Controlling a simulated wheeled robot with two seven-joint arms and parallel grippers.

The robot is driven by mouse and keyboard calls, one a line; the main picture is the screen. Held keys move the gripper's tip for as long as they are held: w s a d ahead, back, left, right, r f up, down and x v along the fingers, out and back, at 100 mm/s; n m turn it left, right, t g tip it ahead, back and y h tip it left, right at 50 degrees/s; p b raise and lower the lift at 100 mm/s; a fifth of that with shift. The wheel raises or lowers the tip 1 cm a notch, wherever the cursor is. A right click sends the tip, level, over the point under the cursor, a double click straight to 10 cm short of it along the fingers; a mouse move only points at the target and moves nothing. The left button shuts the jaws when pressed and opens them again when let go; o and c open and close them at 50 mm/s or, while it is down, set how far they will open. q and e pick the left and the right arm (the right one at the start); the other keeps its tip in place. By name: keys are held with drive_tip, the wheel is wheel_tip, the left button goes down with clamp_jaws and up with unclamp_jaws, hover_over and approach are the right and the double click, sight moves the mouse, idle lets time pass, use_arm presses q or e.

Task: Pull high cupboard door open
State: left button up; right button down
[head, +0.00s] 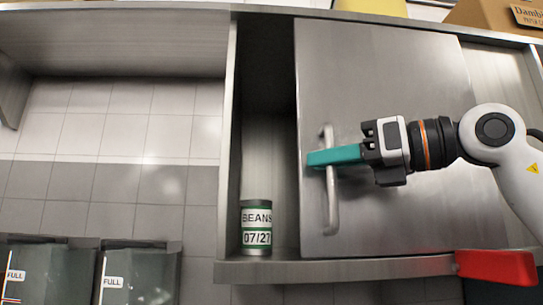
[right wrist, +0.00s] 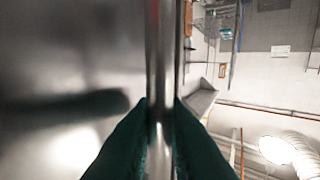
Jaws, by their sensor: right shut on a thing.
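The high cupboard (head: 231,150) is a steel wall unit. Its steel door (head: 385,70) covers the right part, and the left part is uncovered. The door's vertical bar handle (head: 333,215) is near its left edge. My right gripper (head: 322,158), with teal fingers, comes in from the right and is shut on the handle. In the right wrist view the two fingers press on both sides of the handle (right wrist: 160,60). Whether the door stands slightly ajar I cannot tell. My left gripper is not in view.
A can labelled beans (head: 256,228) stands in the uncovered part of the cupboard. A red object (head: 497,267) is at the lower right, by the cupboard's bottom edge. Dark bins marked full (head: 138,275) are at the lower left. The tiled wall to the left is clear.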

drive_tip(key=d+p, duration=0.4)
drive_tip(key=d, duration=1.4)
drive_tip(key=shift+d+p, duration=0.2)
drive_tip(key=shift+p, duration=0.15)
drive_tip(key=shift+r, duration=0.1)
drive_tip(key=c, duration=1.8)
unclamp_jaws()
drive_tip(key=shift+a, duration=0.1)
drive_tip(key=b+v, duration=0.2)
drive_tip(key=v, duration=1)
